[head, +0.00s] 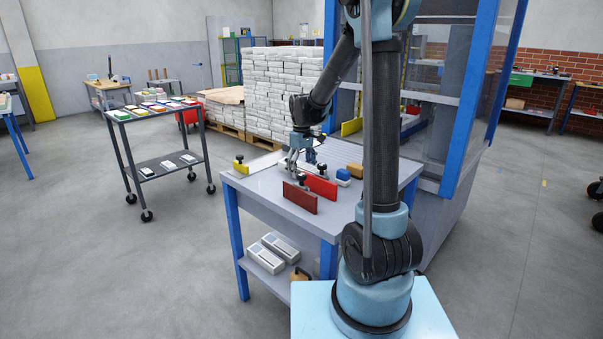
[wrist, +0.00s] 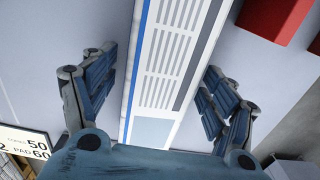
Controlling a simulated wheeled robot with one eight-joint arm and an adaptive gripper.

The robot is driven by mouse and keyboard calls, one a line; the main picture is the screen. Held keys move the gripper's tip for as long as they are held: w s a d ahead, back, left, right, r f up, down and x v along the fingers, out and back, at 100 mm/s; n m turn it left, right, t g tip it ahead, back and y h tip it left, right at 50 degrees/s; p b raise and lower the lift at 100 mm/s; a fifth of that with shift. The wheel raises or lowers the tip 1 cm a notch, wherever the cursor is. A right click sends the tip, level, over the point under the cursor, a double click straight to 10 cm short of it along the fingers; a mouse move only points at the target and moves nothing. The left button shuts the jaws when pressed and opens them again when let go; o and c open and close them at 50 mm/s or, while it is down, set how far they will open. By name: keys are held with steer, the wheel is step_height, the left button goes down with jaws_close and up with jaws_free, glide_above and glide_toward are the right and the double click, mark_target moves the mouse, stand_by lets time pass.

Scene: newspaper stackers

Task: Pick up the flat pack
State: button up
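A long white flat pack (wrist: 170,70) with printed grey lines and a blue stripe along one edge lies in the wrist view, running from top to bottom. My gripper (wrist: 158,68) is open, with one finger on each side of the pack and a gap visible on both sides. In the head view my gripper (head: 302,160) is low over the grey worktable (head: 262,184). There the pack is mostly hidden behind the gripper and the red plates, and I cannot make it out clearly.
Two red plates with black knobs (head: 300,198) (head: 320,187) stand close in front of the gripper. Grey-white packs (head: 266,259) lie on the lower shelf.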

steer(key=c, duration=1.3)
steer(key=shift+c, duration=0.2)
steer(key=shift+r, duration=0.15)
